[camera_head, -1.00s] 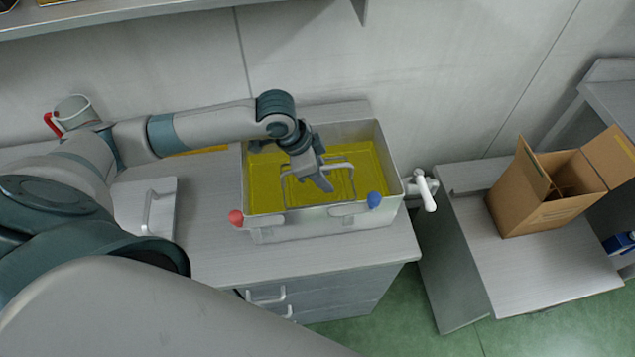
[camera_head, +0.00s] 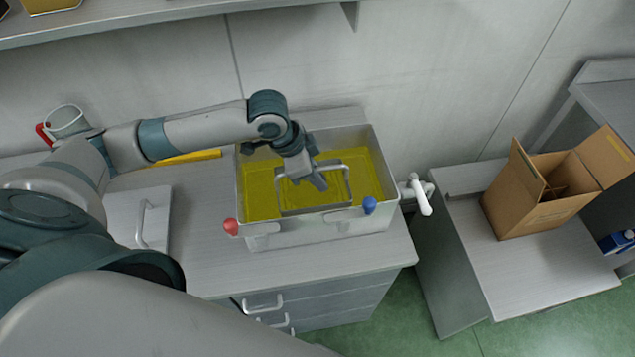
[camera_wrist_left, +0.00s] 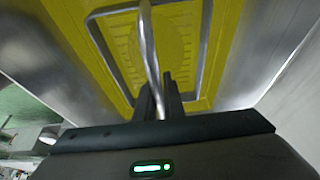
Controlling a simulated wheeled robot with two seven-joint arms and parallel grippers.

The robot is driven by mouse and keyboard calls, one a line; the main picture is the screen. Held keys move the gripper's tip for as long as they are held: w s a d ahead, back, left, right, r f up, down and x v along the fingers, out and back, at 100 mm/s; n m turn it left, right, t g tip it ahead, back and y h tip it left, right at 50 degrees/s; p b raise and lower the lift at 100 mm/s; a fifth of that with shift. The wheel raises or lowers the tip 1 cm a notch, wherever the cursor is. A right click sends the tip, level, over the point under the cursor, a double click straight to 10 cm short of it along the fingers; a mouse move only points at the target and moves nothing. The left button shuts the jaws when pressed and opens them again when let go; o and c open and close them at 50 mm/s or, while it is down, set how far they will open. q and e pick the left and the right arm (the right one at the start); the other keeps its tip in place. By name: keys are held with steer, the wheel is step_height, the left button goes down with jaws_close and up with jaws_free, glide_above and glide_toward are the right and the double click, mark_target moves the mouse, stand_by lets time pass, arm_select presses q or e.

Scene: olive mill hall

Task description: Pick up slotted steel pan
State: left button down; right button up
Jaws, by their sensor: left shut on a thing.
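The slotted steel pan (camera_head: 315,209) is a rectangular steel frame with an arched handle, in the steel basin (camera_head: 320,232) of yellow oil. My left gripper (camera_head: 318,182) is over the pan, inside the basin's walls, shut on the pan's handle. In the left wrist view the handle (camera_wrist_left: 148,40) runs down between the fingers (camera_wrist_left: 160,92), and the pan's rim (camera_wrist_left: 103,58) surrounds it. My right gripper is not in view.
A white handled lid (camera_head: 150,222) lies left. An open cardboard box (camera_head: 535,213) stands on the lower right table (camera_head: 520,270). A shelf (camera_head: 180,22) hangs above.

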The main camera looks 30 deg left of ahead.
arm_select(q)
step_height(320, 180, up, 9)
steer(key=shift+f+b, duration=0.15)
steer(key=shift+b, duration=0.85)
